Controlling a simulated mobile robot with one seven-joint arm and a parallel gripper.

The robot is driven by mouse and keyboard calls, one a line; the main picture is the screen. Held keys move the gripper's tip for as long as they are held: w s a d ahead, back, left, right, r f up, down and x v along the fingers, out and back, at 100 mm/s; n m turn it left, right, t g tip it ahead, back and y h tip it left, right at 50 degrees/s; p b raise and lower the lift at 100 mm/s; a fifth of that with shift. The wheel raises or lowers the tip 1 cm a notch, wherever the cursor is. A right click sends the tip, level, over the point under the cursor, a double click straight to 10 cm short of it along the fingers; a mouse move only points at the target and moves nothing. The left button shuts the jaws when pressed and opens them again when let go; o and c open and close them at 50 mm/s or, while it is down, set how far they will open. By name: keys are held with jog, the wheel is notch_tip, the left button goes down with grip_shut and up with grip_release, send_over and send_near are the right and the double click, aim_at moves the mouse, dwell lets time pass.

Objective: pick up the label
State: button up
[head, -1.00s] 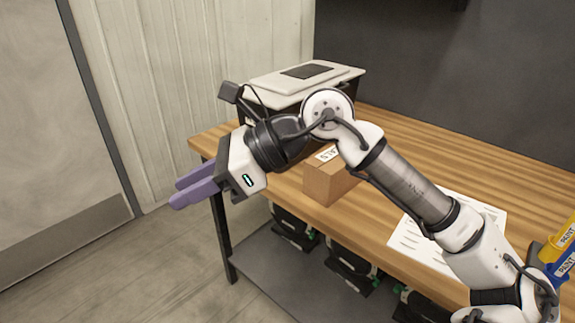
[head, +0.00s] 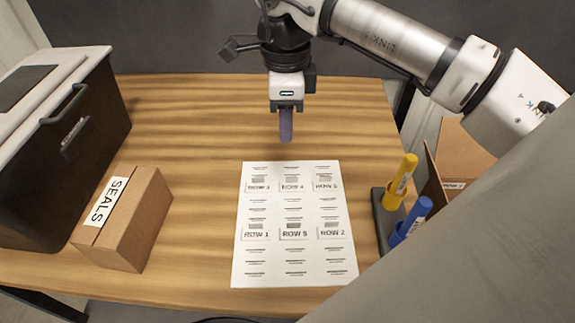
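A white sheet (head: 294,270) lies flat on the wooden bench in the head view. It carries two rows of label patches marked "ROW" with numbers, such as the ROW 1 label (head: 256,231) and the ROW 2 label (head: 333,229). I cannot tell whether the labels are printed or separate pieces. My gripper (head: 286,138) points down above the bench, just beyond the sheet's far edge in the picture. Its purple fingers line up as one strip, so their opening is hidden. Nothing shows held below them.
A cardboard box marked SEALS (head: 150,210) and a dark case with a pale lid (head: 105,110) stand at left. A yellow marker (head: 403,175) and a blue marker (head: 412,218) stand in a dark holder right of the sheet. An open carton (head: 465,155) is at right.

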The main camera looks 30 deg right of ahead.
jog(key=b, duration=0.6)
send_over(290, 177)
jog(key=f, duration=0.8)
jog(key=shift+a+f, duration=0.2)
jog(key=shift+a, duration=0.05)
jog(key=shift+d+f+b, duration=0.2)
jog(key=shift+f+b, duration=1.35)
jog(key=shift+f, duration=1.2)
jog(key=shift+r, duration=0.1)
grip_shut()
